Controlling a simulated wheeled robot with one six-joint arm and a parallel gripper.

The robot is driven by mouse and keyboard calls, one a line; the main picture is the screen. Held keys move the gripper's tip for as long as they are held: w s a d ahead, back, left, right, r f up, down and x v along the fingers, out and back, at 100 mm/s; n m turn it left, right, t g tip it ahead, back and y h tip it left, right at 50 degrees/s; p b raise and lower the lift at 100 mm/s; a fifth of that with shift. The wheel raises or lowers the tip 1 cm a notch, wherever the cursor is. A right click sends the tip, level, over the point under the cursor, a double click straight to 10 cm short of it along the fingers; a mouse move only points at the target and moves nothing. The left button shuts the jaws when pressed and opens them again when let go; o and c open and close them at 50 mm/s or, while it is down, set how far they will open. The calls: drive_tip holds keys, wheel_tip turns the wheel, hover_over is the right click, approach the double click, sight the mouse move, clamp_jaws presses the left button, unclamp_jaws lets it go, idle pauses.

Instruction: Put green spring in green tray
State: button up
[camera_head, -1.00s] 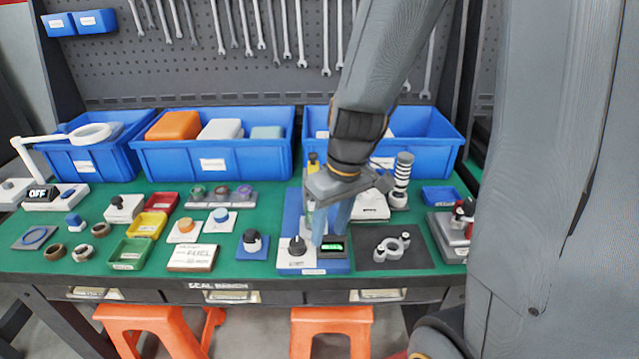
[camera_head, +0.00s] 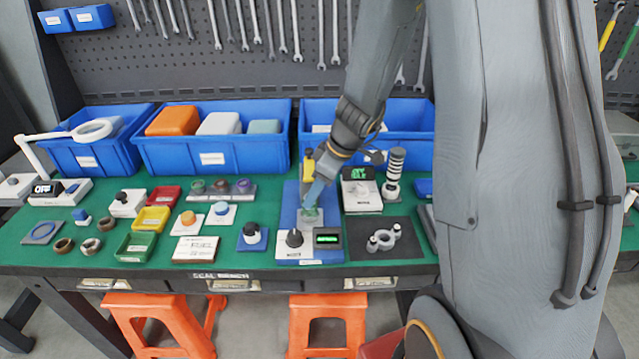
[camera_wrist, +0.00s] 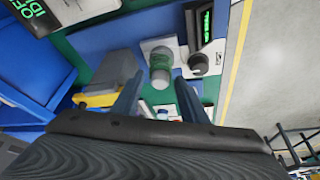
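A green coil, apparently the green spring (camera_head: 311,214), stands on the blue testing device (camera_head: 288,218). In the wrist view the green spring (camera_wrist: 161,63) is upright on a pale base, ahead of the fingertips. My gripper (camera_head: 315,192) is just above it, tilted. In the wrist view my gripper (camera_wrist: 158,92) has its two blue-grey fingers apart, with a grey cylindrical part showing between them. I see nothing held.
A yellow tray (camera_head: 151,219) and red tray (camera_head: 164,196) stand behind the green one. A rack (camera_head: 222,194) holds three coloured coil-like pieces. Blue bins (camera_head: 212,158) line the back.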

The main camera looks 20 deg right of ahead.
drive_tip(key=shift+x, duration=2.1)
drive_tip(key=c, duration=0.8)
drive_tip(key=shift+r+p, duration=1)
drive_tip(key=shift+r, duration=0.25)
drive_tip(key=shift+c, duration=0.2)
